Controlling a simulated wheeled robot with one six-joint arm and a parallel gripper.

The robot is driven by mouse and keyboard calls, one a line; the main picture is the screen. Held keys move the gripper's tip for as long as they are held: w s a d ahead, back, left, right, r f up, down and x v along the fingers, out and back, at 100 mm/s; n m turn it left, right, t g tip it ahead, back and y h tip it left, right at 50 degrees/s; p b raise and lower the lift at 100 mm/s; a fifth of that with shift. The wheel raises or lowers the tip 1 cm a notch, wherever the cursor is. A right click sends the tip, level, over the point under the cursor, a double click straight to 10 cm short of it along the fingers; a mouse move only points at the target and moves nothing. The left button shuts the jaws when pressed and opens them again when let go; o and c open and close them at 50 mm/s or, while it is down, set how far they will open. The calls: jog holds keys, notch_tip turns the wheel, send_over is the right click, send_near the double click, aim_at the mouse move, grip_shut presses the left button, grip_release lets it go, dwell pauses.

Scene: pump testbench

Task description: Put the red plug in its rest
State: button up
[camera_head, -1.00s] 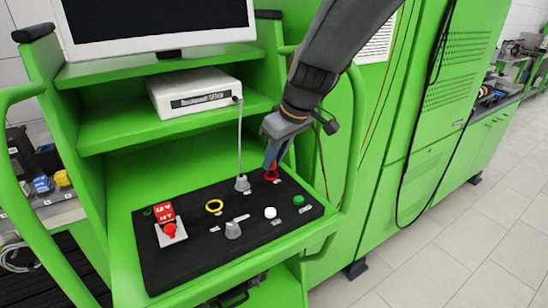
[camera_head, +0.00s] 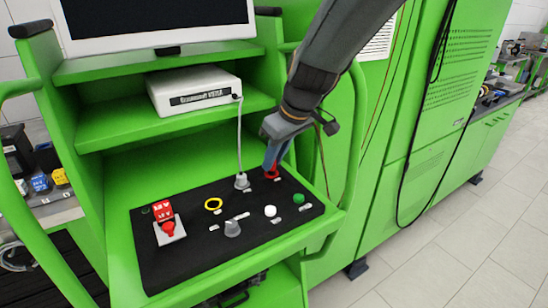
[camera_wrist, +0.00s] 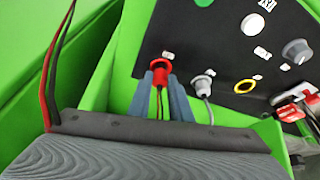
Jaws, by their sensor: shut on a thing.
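The red plug (camera_wrist: 160,72) is at the far edge of the black panel (camera_wrist: 212,68), beside a small white label. Its two cables, one red and one dark, hang between my fingers. My gripper (camera_wrist: 160,84) is shut on the red plug, with one blue-grey finger on each side. In the head view, my gripper (camera_head: 275,154) points down at the back right of the panel, and the red plug (camera_head: 272,174) shows just below it. The plug meets the panel surface in both views. Its rest is hidden under it, and I cannot tell how deep it sits.
A grey plug (camera_head: 241,182) with a cable stands close to the left of the red plug. The panel also carries a yellow ring (camera_head: 213,204), a grey knob (camera_head: 232,229), white (camera_head: 270,211) and green (camera_head: 298,198) buttons, and a red switch (camera_head: 168,229). Green rails flank the panel.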

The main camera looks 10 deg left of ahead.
jog(key=shift+f+b, duration=0.55)
jog(key=shift+f, duration=0.15)
jog(key=o, duration=1.4)
jog(key=shift+r, duration=0.1)
jog(key=shift+r+p, duration=2.75)
jog(key=shift+r, duration=1.2)
